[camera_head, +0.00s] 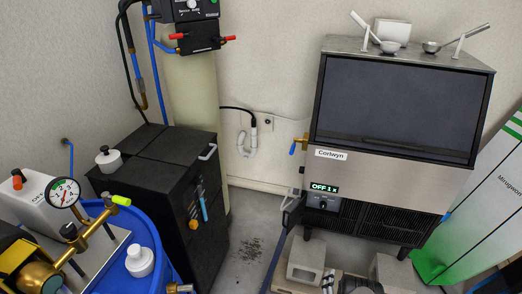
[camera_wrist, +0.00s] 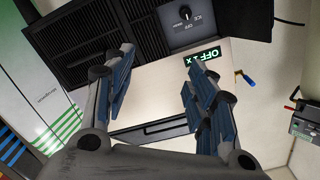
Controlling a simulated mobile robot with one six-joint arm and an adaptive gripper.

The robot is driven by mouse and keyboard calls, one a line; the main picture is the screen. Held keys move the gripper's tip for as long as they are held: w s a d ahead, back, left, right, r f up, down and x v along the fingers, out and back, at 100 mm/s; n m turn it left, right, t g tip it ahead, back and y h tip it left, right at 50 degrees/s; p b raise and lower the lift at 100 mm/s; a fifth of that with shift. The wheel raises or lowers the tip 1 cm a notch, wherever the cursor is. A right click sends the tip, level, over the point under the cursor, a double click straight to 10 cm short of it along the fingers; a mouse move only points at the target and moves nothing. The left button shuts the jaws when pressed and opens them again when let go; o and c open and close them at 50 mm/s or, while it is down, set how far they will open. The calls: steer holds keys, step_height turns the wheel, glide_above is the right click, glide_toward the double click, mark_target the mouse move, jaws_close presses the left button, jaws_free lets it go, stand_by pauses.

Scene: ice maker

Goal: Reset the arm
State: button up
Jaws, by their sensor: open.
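My gripper (camera_wrist: 155,85) shows in the wrist view with its two dark fingers spread apart and nothing between them. The ice maker (camera_head: 385,175) stands against the back wall in the head view, with its dark front door (camera_head: 395,105) shut. Its lit display (camera_head: 324,188) reads OFF 1 x, with a control knob just below. In the wrist view the ice maker's steel front (camera_wrist: 150,85) appears upside down behind the fingers, with the knob (camera_wrist: 185,13) and display (camera_wrist: 202,57) near the top. Whether a finger touches it I cannot tell.
A black cabinet (camera_head: 160,180) with a white-lidded pot stands left of centre. A blue drum (camera_head: 165,270) with a pressure gauge (camera_head: 64,193) is at lower left. A blue-handled tap (camera_head: 294,147) sticks out left of the ice maker. A green-white panel (camera_head: 480,210) leans at right.

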steer(key=w+r+n+g+y, duration=0.2)
steer(key=w+r+g, duration=0.1)
steer(key=w+r, duration=1.5)
steer(key=a+r+n+g+y, duration=0.1)
steer(key=a+r+n+g, duration=0.2)
steer(key=r, duration=1.6)
steer(key=s+a+r+n+g, duration=0.1)
steer(key=s+a+r, duration=0.2)
steer(key=s+r, duration=0.25)
steer(key=s+a+r+g+y, duration=0.1)
steer(key=s+a+r, duration=0.1)
steer(key=s+r, duration=0.4)
steer(key=s+a+r+n+g, duration=0.1)
steer(key=s+a+r, duration=0.2)
steer(key=s+r, duration=0.3)
steer(key=s+a+n+g, duration=0.1)
steer(key=s+a, duration=0.1)
steer(key=s, duration=1.1)
steer(key=s+a+n+g+y, duration=0.1)
steer(key=s+g, duration=0.1)
steer(key=s, duration=1.2)
steer(key=shift+a+n+g, duration=0.3)
steer(key=shift+a+n, duration=0.1)
steer(key=shift+f, duration=0.1)
steer(key=shift+c, duration=0.2)
